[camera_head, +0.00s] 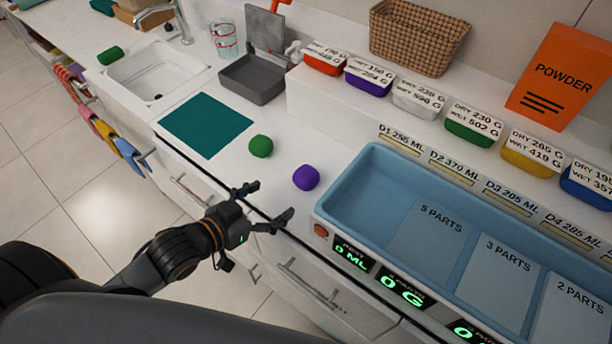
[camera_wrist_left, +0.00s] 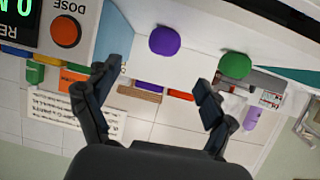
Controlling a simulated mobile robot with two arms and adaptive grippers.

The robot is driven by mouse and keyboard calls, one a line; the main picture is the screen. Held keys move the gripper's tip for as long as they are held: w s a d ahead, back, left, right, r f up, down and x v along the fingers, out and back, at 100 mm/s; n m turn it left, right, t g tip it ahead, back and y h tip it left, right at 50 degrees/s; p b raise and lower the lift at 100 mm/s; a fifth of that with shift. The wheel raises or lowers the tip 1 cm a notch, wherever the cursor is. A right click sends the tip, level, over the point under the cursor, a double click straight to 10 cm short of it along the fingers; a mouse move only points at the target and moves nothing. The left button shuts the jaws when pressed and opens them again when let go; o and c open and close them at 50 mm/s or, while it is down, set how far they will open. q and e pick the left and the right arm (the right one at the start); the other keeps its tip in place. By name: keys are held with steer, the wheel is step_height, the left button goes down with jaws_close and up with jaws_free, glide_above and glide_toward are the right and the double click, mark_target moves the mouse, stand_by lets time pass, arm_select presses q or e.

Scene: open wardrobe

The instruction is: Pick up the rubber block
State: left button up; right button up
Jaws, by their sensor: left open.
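Rounded blocks lie on the white counter, and I cannot tell by sight which is rubber. A purple one (camera_head: 306,177) lies just left of the blue tray, and a green one (camera_head: 260,146) lies beside the teal mat. Another green piece (camera_head: 111,55) lies at the sink's far left. My left gripper (camera_head: 267,201) is open and empty at the counter's front edge, short of the purple and green blocks. In the left wrist view the purple block (camera_wrist_left: 164,41) shows beyond and between the fingers, and the green block (camera_wrist_left: 235,66) shows beyond the right finger. My right gripper is not in view.
The blue tray (camera_head: 345,190) with displays and a red button fills the right. Behind are labelled coloured tubs (camera_head: 473,127), a basket (camera_head: 418,38) and an orange powder box (camera_head: 560,75). A teal mat (camera_head: 205,124), grey open box (camera_head: 253,80) and sink (camera_head: 150,78) are left.

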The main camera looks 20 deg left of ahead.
mark_target(306, 175)
arm_select(q)
steer(key=x, duration=0.8)
steer(key=shift+w+r+p, duration=0.15)
steer(key=shift+p, duration=0.2)
steer(key=shift+w+d, duration=0.1)
steer(key=shift+w, duration=0.35)
steer(key=x, duration=0.2)
steer(key=p+x, duration=0.1)
steer(key=shift+w, duration=0.5)
steer(key=shift+w+d+f, duration=0.1)
steer(key=shift+w+f, duration=0.15)
steer(key=shift+w, duration=0.1)
steer(key=shift+s, duration=0.1)
steer(key=shift+c, duration=0.2)
steer(key=shift+r, duration=0.1)
steer(key=c, duration=1.3)
